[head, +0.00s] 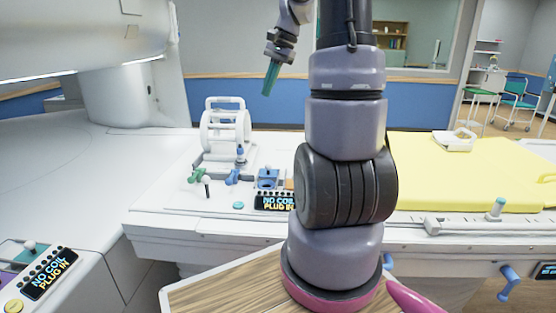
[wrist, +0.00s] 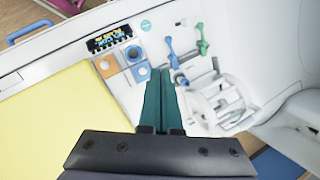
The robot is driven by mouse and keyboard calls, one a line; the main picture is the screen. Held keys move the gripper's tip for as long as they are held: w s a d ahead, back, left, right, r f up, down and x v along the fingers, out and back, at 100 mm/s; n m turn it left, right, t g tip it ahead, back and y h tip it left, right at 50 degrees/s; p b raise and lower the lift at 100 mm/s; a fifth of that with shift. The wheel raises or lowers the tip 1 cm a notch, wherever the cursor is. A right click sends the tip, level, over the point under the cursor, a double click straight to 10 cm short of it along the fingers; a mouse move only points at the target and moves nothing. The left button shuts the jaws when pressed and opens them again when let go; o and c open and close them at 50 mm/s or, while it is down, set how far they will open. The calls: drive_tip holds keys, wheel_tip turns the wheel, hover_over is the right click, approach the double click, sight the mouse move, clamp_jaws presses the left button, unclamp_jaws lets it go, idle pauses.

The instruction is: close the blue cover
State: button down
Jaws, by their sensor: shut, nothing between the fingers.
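The blue cover (head: 268,183) seems to be part of a small blue fitting on the white table, behind the "NO COIL PLUG IN" display in the head view. In the wrist view the fitting shows as a blue square with a round centre (wrist: 134,53) and a second blue square with a pale circle (wrist: 140,73) beside it. I cannot tell how far the cover is open. My gripper (head: 271,78) hangs above the table with its teal fingers pointing down. In the wrist view the shut, empty fingers (wrist: 161,74) appear close beside the blue fitting, apart from it in height.
An orange fitting (wrist: 107,66) sits beside the blue one. The display (head: 275,202), blue and green levers (wrist: 170,50) and a white coil frame (head: 225,125) stand around it. A yellow pad (head: 480,170) covers the table's right. The magnet housing (head: 85,40) overhangs the left.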

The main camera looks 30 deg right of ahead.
drive_tip(key=w+d+f+m+g+y, duration=0.1)
drive_tip(key=w+d+f+m+y, duration=0.2)
drive_tip(key=d+f, duration=0.6)
drive_tip(key=m+y, duration=0.1)
drive_tip(key=m, duration=0.2)
approach(278, 172)
drive_tip(key=shift+w+a+f+g, duration=0.2)
drive_tip(key=shift+a+f, duration=0.15)
drive_tip(key=shift+a, duration=0.2)
drive_tip(key=shift+w+a+f+g, duration=0.1)
drive_tip(key=shift+w+a+f, duration=0.15)
drive_tip(key=shift+a, duration=0.25)
drive_tip(key=a, duration=0.2)
drive_tip(key=a+f, duration=0.1)
drive_tip(key=shift+a, duration=0.55)
drive_tip(key=shift+s+a, duration=0.2)
drive_tip(key=shift+s, duration=0.1)
drive_tip(key=s+a, duration=0.1)
drive_tip(key=s, duration=0.1)
drive_tip(key=s+a, duration=0.1)
drive_tip(key=s, duration=0.1)
drive_tip(key=s+a, duration=0.2)
